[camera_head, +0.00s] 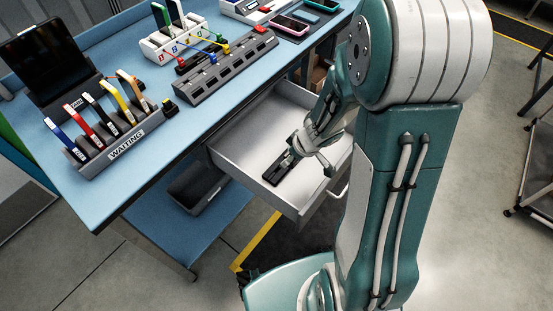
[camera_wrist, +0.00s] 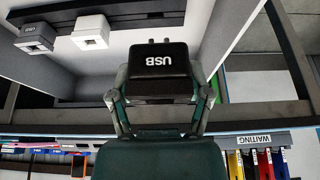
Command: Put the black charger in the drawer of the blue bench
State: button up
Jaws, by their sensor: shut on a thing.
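The black charger (camera_wrist: 158,68), marked USB and upside down in the wrist view, is held between the fingertips of my gripper (camera_wrist: 158,92). Its two prongs point away from my gripper. In the head view my gripper (camera_head: 310,155) is over the open drawer (camera_head: 240,150), with the black charger (camera_head: 279,172) at its tip. I cannot tell whether the charger touches the drawer floor. The drawer is pulled out from under the blue bench (camera_head: 110,185). My arm hides its right part.
A grey block (camera_wrist: 34,38) and a white block (camera_wrist: 91,32) show at upper left in the wrist view. The WAITING rack (camera_head: 125,145), a grey charging strip (camera_head: 225,68) and a tablet (camera_head: 45,62) stand on the bench. The drawer's left part looks clear.

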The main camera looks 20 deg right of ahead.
jog(key=w+a+f, duration=0.2)
jog(key=w+f, duration=0.1)
jog(key=w+a+f, duration=0.1)
jog(key=f, duration=0.1)
jog(key=shift+w+f, duration=0.2)
jog(key=shift+w, duration=0.15)
jog(key=shift+w+f, duration=0.4)
jog(key=shift+f, duration=0.15)
jog(key=shift+a+f, duration=0.1)
jog(key=shift+f, duration=1.4)
jog(key=o, duration=1.2)
jog(key=shift+c, duration=0.2)
